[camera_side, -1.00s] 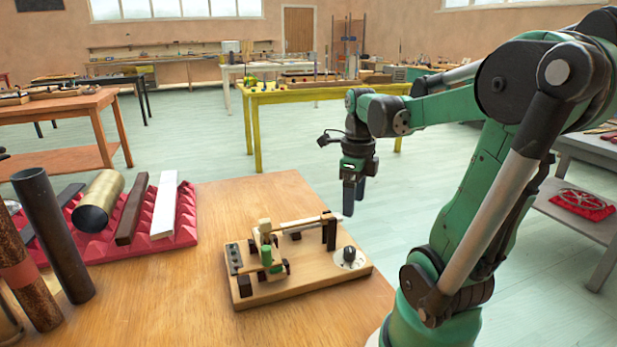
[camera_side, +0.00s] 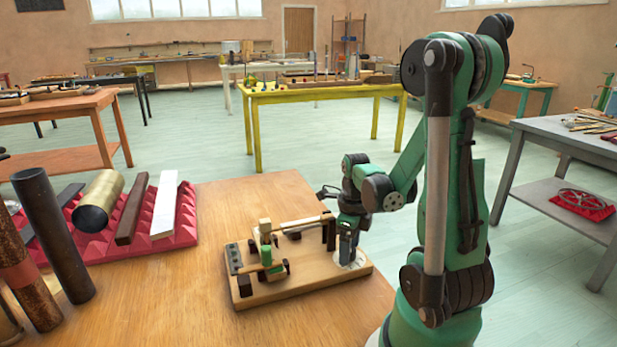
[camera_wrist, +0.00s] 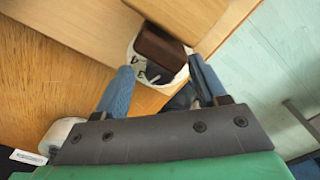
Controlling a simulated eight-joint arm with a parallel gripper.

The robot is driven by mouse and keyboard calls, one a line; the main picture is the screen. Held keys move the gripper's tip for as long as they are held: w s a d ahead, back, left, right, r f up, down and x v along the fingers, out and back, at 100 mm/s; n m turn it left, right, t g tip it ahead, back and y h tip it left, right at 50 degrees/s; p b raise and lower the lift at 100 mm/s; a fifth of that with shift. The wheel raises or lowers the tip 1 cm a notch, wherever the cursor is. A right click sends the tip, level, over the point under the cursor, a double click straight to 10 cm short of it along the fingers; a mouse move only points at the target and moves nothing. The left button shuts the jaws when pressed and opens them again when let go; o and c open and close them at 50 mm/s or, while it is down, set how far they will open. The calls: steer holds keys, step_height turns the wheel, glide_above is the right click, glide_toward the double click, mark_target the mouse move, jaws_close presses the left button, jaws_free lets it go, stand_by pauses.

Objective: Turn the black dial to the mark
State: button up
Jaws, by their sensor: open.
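The black dial (camera_wrist: 157,73) sits on a white round plate with dark marks, at the corner of a wooden board; a dark brown block partly covers it in the wrist view. In the side view the white plate (camera_side: 358,262) shows at the board's right end, and the dial is hidden behind my fingers. My gripper (camera_side: 347,252) points down over the dial. In the wrist view my gripper (camera_wrist: 162,84) is open, one blue finger on each side of the dial and plate. I cannot tell whether the fingers touch the dial.
The wooden board (camera_side: 300,290) also carries a dark upright post (camera_side: 329,232), a wooden bar and a green-topped peg (camera_side: 266,256). A red ridged tray (camera_side: 185,228) with bars and a brass tube, and dark pipes (camera_side: 52,235), stand at left. The tabletop in front is clear.

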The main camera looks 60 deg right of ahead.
steer(key=shift+f, duration=0.15)
jaws_close()
stand_by(0.4)
steer(key=shift+n, duration=3)
jaws_free()
